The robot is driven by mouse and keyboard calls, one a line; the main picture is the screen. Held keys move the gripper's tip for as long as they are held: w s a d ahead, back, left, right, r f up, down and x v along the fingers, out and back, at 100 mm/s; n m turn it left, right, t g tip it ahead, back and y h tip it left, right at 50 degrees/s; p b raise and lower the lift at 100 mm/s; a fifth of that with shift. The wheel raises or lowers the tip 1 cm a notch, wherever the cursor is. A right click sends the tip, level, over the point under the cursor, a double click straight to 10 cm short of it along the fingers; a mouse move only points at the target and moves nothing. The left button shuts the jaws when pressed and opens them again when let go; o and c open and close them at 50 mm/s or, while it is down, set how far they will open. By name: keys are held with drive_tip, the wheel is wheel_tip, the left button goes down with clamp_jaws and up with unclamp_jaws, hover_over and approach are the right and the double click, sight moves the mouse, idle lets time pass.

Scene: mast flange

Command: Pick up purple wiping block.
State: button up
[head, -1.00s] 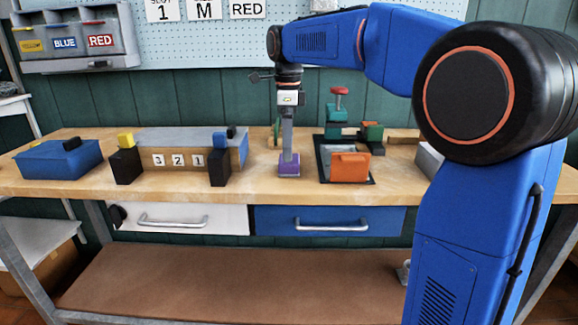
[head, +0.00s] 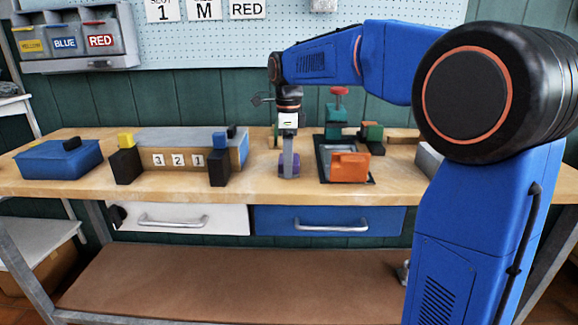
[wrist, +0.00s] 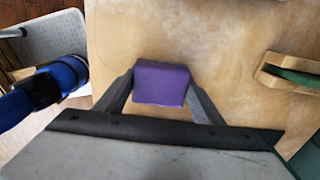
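The purple wiping block (head: 296,163) stands on the workbench near its middle. In the wrist view the block (wrist: 161,83) sits between the two fingers of my gripper (wrist: 161,92). A narrow strip of wood shows between each finger and the block's near corners, so the gripper looks open around it. In the head view my gripper (head: 288,160) points straight down, low at the bench top. One finger covers the middle of the block, and purple shows on both sides. Contact at the fingertips is hidden.
Right of the block are a dark tray (head: 371,181) and an orange block (head: 350,167). A grey-topped numbered box (head: 150,157) stands left, with a black post (head: 219,169) at its front corner. A blue box (head: 60,160) is farther left. The bench (head: 262,186) is clear around the block.

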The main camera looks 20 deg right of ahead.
drive_tip(key=c, duration=0.3)
wheel_tip(320, 180, up, 10)
idle(0.5)
drive_tip(key=o, duration=0.5)
drive_tip(key=shift+c, duration=0.2)
drive_tip(key=c, duration=0.3)
drive_tip(key=shift+c, duration=0.2)
